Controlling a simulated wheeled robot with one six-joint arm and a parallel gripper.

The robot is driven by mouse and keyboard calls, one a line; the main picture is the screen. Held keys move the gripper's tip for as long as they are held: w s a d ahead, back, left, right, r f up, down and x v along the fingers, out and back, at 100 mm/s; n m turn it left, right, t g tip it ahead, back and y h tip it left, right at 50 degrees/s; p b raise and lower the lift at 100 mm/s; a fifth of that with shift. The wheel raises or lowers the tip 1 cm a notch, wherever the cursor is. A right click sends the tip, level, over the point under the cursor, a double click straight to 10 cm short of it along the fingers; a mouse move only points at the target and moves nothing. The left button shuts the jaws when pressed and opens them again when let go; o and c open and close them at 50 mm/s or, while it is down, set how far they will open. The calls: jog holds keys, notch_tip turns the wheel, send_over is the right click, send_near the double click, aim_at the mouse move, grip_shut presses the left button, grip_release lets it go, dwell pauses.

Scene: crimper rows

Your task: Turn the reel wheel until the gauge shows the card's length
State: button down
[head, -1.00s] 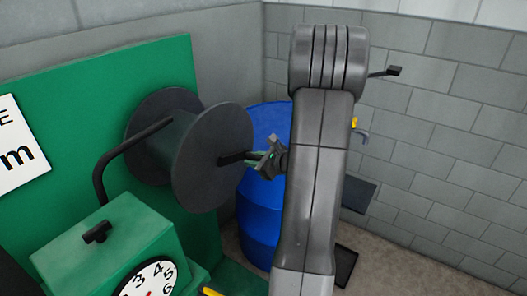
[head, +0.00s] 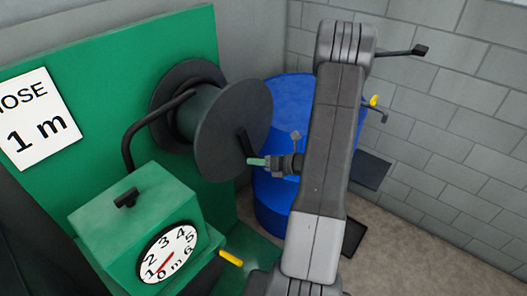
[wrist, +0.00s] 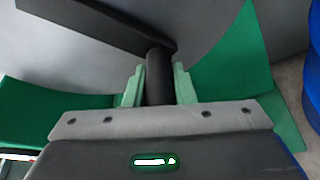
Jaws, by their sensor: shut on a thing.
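The reel wheel (head: 215,135) is a dark disc on a drum, mounted on a green panel. Its crank arm (head: 245,142) slopes down to a dark handle (wrist: 159,75). My gripper (head: 258,162) is shut on this handle, with a green pad on each side of it in the wrist view. The card (head: 38,118) at the left reads "HOSE 1 m", its first letter partly cut off.
A blue barrel (head: 275,205) stands behind my arm. A black bent pipe (head: 130,140) runs from the box to the reel. A yellow-tipped piece (head: 231,258) sticks out by the box. Grey block walls close the right side.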

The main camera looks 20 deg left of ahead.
aim_at(234, 169)
jog(key=shift+s+a+f+m+g+y+p, duration=0.1)
jog(key=shift+s+a+m+g+y+p, duration=0.15)
jog(key=shift+s+m, duration=0.3)
jog(key=shift+s+a+f+m+g+y+p, duration=0.1)
jog(key=shift+s+a+m+g+y+p, duration=0.2)
jog(key=shift+s, duration=0.4)
jog(key=shift+s+a+r+m+g+y+p, duration=0.1)
jog(key=shift+s+a+m+g+y+p, duration=0.1)
jog(key=shift+s+m, duration=0.35)
jog(key=shift+s+a+r+m+g+y+p, duration=0.1)
jog(key=shift+s+a+m, duration=0.1)
jog(key=shift+s+m, duration=0.35)
jog(key=c, duration=1.2)
grip_release()
jog(key=d+r+b, duration=0.2)
jog(key=d, duration=1.1)
jog(key=shift+s+d+r, duration=0.2)
jog(key=shift+s+d, duration=0.1)
